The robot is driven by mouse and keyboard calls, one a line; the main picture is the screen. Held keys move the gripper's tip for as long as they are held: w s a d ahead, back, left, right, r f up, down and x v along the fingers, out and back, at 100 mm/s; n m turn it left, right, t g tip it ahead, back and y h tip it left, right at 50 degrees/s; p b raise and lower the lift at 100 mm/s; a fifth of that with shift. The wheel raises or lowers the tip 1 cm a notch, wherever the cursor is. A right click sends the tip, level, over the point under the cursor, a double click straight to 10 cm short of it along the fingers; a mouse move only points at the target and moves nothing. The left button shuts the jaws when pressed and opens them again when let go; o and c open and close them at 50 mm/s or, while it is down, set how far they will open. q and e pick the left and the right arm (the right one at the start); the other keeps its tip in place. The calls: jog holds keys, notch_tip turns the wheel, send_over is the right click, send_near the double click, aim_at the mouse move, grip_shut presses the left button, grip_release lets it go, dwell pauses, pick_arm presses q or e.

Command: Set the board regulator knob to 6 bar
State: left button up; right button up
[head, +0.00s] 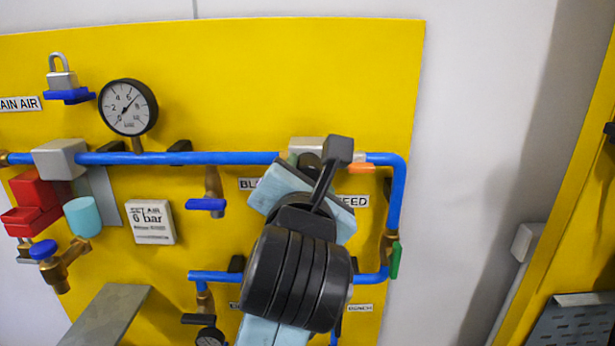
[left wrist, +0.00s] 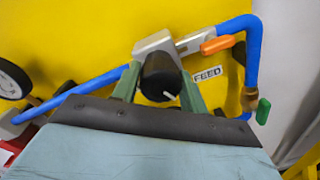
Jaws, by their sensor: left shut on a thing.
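The black regulator knob (left wrist: 161,77) has a white mark on its face, pointing to the lower right in the left wrist view. It sits below the grey regulator body (left wrist: 153,44) on the blue pipe. The green fingers of my left gripper (left wrist: 160,84) stand on either side of the knob, shut on it. In the head view my left wrist covers most of the knob and the fingers; the regulator body (head: 303,145) shows above. The round pressure gauge (head: 128,107) has its needle up and right, roughly between 6 and 8. My right gripper is not in view.
A white sign (head: 152,222) reads "6 bar". An orange lever (head: 362,168) is close right of the regulator; a green lever (head: 395,260) is lower. A blue-handled valve (head: 207,204) hangs to the left. A padlock (head: 61,72) and red lockout (head: 33,203) are farther left.

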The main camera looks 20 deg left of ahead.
pick_arm(q)
jog(key=m, duration=0.4)
jog(key=shift+m, duration=0.4)
dwell(0.4)
jog(key=o, duration=1)
jog(key=shift+d, duration=0.1)
